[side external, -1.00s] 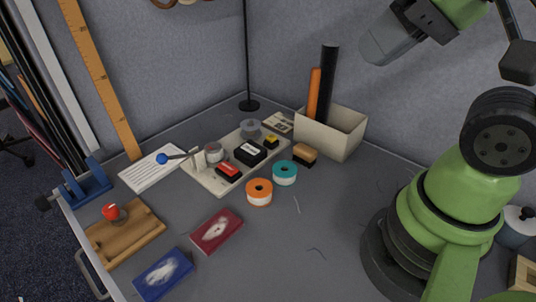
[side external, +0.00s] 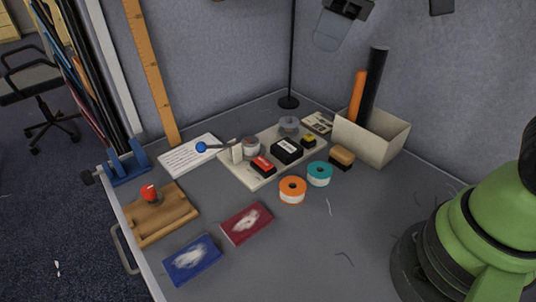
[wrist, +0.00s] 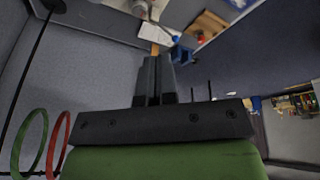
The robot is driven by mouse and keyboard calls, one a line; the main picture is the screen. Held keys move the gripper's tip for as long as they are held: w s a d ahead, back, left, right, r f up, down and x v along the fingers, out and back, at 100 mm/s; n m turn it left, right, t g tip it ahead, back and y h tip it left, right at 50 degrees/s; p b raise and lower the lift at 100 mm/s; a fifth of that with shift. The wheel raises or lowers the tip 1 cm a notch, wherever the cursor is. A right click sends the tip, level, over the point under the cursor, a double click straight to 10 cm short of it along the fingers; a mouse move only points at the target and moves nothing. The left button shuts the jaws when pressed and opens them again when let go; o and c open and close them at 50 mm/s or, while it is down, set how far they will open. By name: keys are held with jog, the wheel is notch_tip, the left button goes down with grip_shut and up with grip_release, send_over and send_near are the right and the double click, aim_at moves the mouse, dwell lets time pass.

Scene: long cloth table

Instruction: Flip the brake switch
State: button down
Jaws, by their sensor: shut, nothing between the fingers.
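A beige panel (side external: 242,174) lies on the grey cloth table and carries several controls. A lever with a blue ball knob (side external: 201,147) sticks out to its left. On the panel are a red switch block (side external: 263,165), a larger black block (side external: 286,151) with a white label and a small yellow one (side external: 308,141). The labels are too small to read, so I cannot tell which is the brake switch. My gripper (side external: 328,35) hangs high above the back of the table, well apart from the panel. In the wrist view its dark fingers (wrist: 153,62) are together and empty.
A beige bin (side external: 372,138) with tall tubes stands right of the panel. Orange (side external: 292,190) and teal (side external: 319,174) tape rolls lie in front. A wooden board (side external: 160,215) with a red knob, a blue booklet (side external: 192,259) and a red one (side external: 246,223) lie nearer. A thin black pole (side external: 292,55) rises behind.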

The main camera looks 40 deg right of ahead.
jog(key=w+a+f+n+g, duration=0.2)
jog(key=w+f+n, duration=0.3)
jog(key=w+f, duration=0.1)
jog(key=n+g+h, duration=0.1)
jog(key=n, duration=0.4)
send_over(267, 164)
notch_tip(267, 164, down, 6)
jog(key=shift+f, duration=0.15)
notch_tip(267, 164, down, 14)
jog(key=shift+f, duration=0.1)
jog(key=shift+s+f, duration=0.1)
jog(key=shift+f, duration=0.1)
